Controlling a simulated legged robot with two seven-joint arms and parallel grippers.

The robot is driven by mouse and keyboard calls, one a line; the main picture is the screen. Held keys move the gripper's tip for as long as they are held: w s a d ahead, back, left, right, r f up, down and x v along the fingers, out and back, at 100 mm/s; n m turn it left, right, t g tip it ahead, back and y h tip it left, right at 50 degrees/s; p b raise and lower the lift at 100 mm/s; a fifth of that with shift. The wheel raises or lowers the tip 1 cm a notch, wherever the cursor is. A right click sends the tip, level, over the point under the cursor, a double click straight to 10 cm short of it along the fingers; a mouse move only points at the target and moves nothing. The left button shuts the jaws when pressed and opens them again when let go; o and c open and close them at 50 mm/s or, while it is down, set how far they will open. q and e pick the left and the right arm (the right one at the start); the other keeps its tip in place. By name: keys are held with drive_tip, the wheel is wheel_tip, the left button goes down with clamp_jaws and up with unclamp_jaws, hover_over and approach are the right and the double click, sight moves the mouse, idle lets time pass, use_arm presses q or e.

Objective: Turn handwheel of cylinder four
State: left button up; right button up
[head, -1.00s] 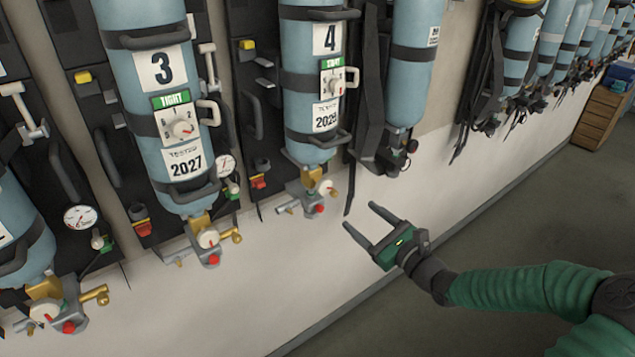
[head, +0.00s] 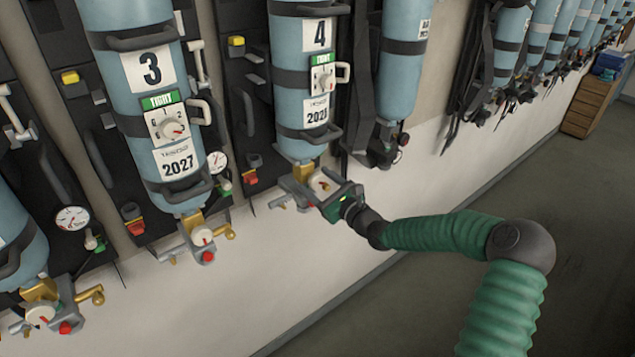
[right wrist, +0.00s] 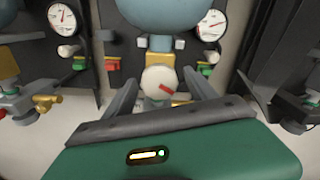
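Cylinder four (head: 299,112) hangs on the wall, pale blue, with a "4" label and a green TIGHT tag over a dial card (head: 322,78). Its handwheel (head: 322,184) is a round cream knob at the valve below, partly hidden by my right gripper (head: 313,182). In the right wrist view the handwheel (right wrist: 159,84) shows a red mark and sits between the two grey fingers of my right gripper (right wrist: 163,80). The fingers are open, one on each side, with a gap visible around the knob. My left gripper is not in view.
Cylinder three (head: 150,100) with its own valve (head: 202,237) hangs to the left. Another cylinder (head: 402,60) with black straps hangs close on the right. Gauges (right wrist: 211,25) flank the valve. The floor (head: 420,300) is clear; a wooden drawer unit (head: 590,105) stands far right.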

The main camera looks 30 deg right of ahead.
drive_tip(key=c, duration=1.3)
drive_tip(key=shift+c, duration=0.2)
drive_tip(key=shift+r+n, duration=0.1)
drive_tip(key=shift+n, duration=0.2)
